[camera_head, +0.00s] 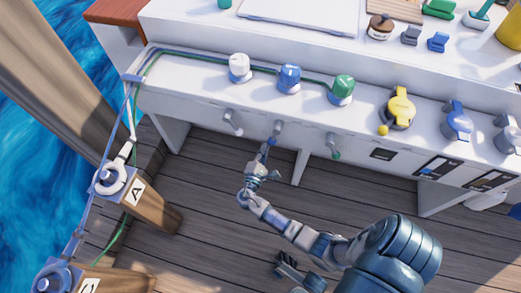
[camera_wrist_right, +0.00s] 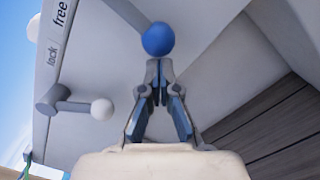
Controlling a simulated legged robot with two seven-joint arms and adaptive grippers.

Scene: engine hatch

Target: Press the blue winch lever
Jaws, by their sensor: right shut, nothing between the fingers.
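The blue winch lever hangs on the front face of the white console below the blue winch (camera_head: 288,78); its grey mount (camera_head: 278,127) shows in the head view. In the right wrist view its round blue knob (camera_wrist_right: 158,39) is straight ahead. My right gripper (camera_head: 266,151) is beside the lever's lower end. In the right wrist view the gripper (camera_wrist_right: 158,68) is shut and empty, with its tips just below the knob. I cannot tell whether they touch it. My left gripper (camera_head: 286,266) seems to show at the bottom of the head view, partly cut off.
A white-knobbed lever (camera_wrist_right: 102,109) is left of the blue knob, near a "lock/free" label (camera_wrist_right: 55,32). A green-tipped lever (camera_head: 333,146) is to the right. White (camera_head: 239,67) and green (camera_head: 343,88) winches flank the blue one. Wooden posts with rings stand at left.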

